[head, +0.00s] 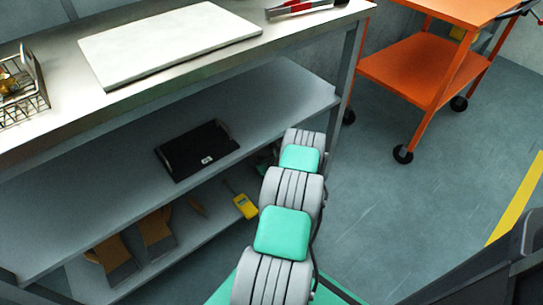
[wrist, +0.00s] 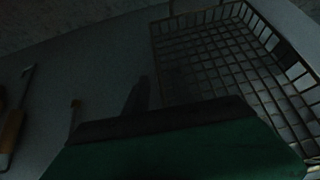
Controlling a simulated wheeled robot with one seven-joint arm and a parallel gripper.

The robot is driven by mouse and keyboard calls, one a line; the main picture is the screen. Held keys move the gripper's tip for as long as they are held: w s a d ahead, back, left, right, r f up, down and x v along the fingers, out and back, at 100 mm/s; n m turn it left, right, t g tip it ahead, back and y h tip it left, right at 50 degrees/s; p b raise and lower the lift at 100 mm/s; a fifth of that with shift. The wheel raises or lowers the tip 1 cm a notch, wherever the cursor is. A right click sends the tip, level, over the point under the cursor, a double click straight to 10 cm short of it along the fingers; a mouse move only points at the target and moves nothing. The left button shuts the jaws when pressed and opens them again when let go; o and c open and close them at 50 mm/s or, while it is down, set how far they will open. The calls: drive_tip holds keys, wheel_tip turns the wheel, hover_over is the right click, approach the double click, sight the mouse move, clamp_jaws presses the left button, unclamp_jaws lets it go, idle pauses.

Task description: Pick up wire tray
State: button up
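A wire tray (wrist: 245,45) with a dark mesh floor and low wire walls shows at the upper right in the wrist view. It looks mostly empty; a small pale patch shows by its right wall. My gripper (wrist: 165,112) fills the bottom of that view, green with a dark front edge, close to the tray's near side. Whether it touches the tray and how its fingers stand cannot be told in the dark. In the head view my gripper is hidden beyond my arm, near the lower shelves. Another wire basket (head: 40,98) with brass-coloured items stands on the bench top at left.
The steel bench (head: 60,128) carries a white slab (head: 165,42) and a red-handled tool (head: 295,7). A black tray (head: 197,150) lies on the middle shelf; a yellow device (head: 245,206) is lower. An orange cart (head: 400,72) stands right. Orange-handled tools (wrist: 12,130) lie left in the wrist view.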

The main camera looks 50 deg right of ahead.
drive_tip(key=shift+w+d+f, duration=0.1)
drive_tip(key=shift+w+f, duration=0.1)
drive_tip(key=shift+w, duration=0.15)
drive_tip(key=shift+c, duration=0.5)
clamp_jaws()
idle(0.7)
